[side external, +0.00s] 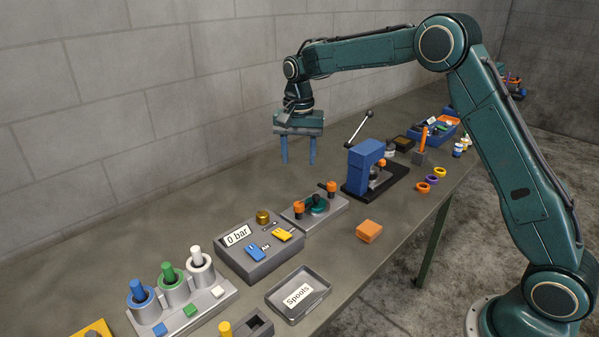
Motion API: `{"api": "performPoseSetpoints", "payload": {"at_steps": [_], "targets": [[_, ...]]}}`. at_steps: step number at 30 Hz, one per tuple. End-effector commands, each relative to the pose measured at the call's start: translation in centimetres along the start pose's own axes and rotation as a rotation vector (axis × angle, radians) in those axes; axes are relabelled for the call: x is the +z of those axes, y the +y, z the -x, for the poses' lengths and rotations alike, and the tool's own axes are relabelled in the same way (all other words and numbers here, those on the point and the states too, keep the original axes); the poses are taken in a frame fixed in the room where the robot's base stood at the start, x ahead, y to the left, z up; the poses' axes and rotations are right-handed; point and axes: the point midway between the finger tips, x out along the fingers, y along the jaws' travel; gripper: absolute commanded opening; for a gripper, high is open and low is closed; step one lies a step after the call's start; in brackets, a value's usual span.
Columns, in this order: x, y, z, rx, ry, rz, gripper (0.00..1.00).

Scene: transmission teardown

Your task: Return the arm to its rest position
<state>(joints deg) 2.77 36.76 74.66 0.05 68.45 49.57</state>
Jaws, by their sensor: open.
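My gripper (298,162) hangs above the back part of the workbench, at the end of my raised teal arm. Its two blue fingers point straight down. They are apart, with nothing between them. The fingertips are clear of the bench and of the parts around it. In the picture the gripper shows to the left of the blue press (364,166) and above the grey fixture with orange clamps (325,208).
A grey box marked "0 bar" (262,262), a stand with blue, green and white plungers (180,295), a "Spools" tray (315,308) and an orange block (369,231) stand on the bench (130,238). Coloured rings (423,187) and a blue bin (425,139) lie farther right.

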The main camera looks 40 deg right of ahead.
Motion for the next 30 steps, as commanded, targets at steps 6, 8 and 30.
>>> {"api": "performPoseSetpoints", "payload": {"at_steps": [6, 8, 30], "targets": [[0.3, 0.3, 0.7, -0.007, 0.006, 0.014, 0.48], [0.6, 0.6, 1.3, -0.013, 0.011, 0.027, 0.48], [9.5, 9.9, 11.5, -0.128, 0.149, 0.357, 0.48]]}}
